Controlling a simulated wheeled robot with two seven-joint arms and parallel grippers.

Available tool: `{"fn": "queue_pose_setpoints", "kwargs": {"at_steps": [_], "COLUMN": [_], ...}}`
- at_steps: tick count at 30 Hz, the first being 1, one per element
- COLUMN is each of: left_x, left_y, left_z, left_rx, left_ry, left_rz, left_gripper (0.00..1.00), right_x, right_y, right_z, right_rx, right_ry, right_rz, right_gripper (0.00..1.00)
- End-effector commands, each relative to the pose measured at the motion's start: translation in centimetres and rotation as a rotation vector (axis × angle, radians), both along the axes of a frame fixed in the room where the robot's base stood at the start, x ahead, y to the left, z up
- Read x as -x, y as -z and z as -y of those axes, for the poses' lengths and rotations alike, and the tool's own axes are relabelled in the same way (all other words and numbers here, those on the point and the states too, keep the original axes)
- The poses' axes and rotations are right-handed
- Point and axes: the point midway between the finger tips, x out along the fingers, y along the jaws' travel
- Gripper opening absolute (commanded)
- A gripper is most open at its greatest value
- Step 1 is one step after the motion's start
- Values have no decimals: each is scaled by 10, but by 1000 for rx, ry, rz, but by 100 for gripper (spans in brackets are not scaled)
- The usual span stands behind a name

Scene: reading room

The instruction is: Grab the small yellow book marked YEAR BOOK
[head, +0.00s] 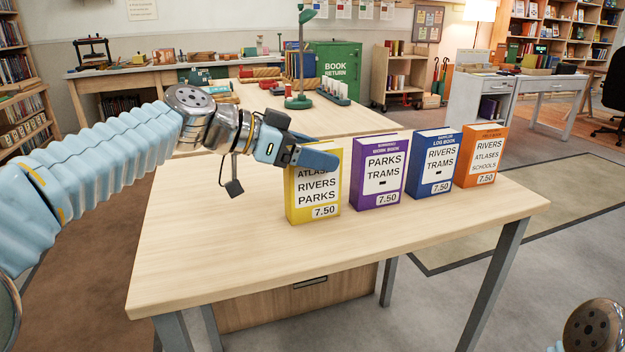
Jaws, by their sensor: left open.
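The yellow book (314,198) stands upright at the left end of a row on the wooden table. Its white label reads RIVERS, PARKS and 7.50, with a partly covered ATLASES line above. Its upper front is hidden behind my left gripper (318,158), so no YEAR BOOK marking can be read. My left gripper is open and reaches in from the left across the top of the yellow book. I cannot tell whether it touches the book. My right gripper is not in view.
To the right stand a purple book (378,172), a blue book (433,163) and an orange book (481,157), with small gaps. The table (220,240) is bare in front and to the left. Behind is another table with a green lamp (299,60).

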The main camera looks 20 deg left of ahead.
Motion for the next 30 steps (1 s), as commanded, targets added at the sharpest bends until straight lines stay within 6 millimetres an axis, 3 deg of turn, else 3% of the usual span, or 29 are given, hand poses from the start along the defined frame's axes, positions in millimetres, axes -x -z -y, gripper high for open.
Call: {"fn": "queue_pose_setpoints", "kwargs": {"at_steps": [3, 17, 26, 30], "left_x": [0, 0, 0, 0], "left_y": [0, 0, -2, -17], "left_z": [0, -1, 0, 0], "left_rx": [0, -1, 0, 0], "left_ry": [0, 0, -1, 1], "left_rz": [0, 1, 2, 6], "left_gripper": [71, 0, 0, 0], "right_x": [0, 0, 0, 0], "right_y": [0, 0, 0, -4], "right_z": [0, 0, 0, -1], "right_rx": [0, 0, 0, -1], "right_ry": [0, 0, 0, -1], "right_rz": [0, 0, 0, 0], "right_gripper": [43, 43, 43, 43]}}
